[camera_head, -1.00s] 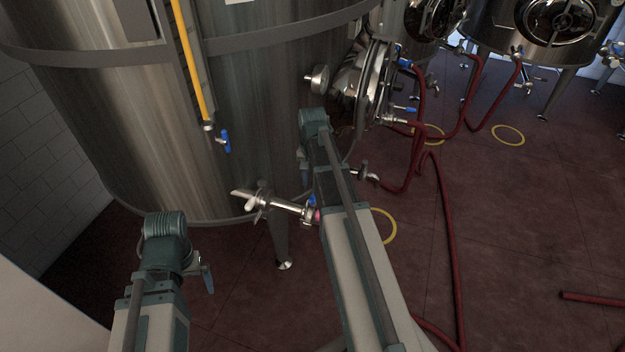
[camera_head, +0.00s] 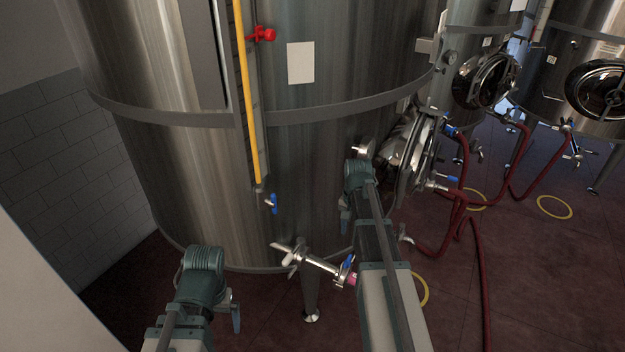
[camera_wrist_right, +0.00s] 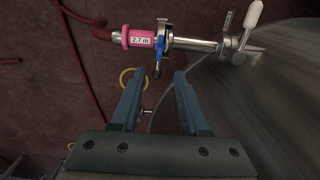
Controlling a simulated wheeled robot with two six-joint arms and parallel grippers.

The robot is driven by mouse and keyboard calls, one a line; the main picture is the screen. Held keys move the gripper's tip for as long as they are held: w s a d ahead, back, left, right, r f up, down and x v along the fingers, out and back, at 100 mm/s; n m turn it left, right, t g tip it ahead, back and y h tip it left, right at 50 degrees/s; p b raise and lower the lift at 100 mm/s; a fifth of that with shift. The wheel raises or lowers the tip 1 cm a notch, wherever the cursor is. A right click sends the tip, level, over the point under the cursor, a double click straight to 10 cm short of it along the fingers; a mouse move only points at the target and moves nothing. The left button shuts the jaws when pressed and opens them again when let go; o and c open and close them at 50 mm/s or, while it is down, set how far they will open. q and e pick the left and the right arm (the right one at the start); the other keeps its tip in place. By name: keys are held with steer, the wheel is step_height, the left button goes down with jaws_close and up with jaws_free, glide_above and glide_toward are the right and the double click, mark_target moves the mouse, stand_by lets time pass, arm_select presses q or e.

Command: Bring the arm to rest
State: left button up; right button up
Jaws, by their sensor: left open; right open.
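My left arm comes in at the lower left of the head view. Its gripper (camera_head: 235,314) shows only as a small blue finger, partly hidden behind my wrist. My right arm reaches up the middle, with its gripper (camera_head: 344,215) in front of the large steel tank (camera_head: 330,170). In the right wrist view both blue fingers of my right gripper (camera_wrist_right: 159,82) stand apart, with nothing between them. Beyond the fingertips, apart from them, is a steel outlet pipe (camera_wrist_right: 195,45) with a pink collar (camera_wrist_right: 142,39) marked "2.7 m" and a blue clamp handle.
The tank's outlet valve (camera_head: 291,254) sticks out between my two arms. A round hatch (camera_head: 408,160) and a red hose (camera_head: 485,280) are to the right of my right arm. More tanks (camera_head: 590,60) stand at the back right. Red floor is open at the lower right.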

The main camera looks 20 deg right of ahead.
steer(key=s+a+n, duration=0.4)
steer(key=s+a, duration=0.1)
steer(key=a, duration=0.5)
steer(key=s+a+n, duration=0.5)
steer(key=a, duration=0.5)
steer(key=s+a+n+h, duration=0.1)
steer(key=s+a+n, duration=0.3)
steer(key=a, duration=0.6)
steer(key=shift+s+a+n, duration=0.15)
steer(key=shift+s+n, duration=0.15)
steer(key=shift+s, duration=0.7)
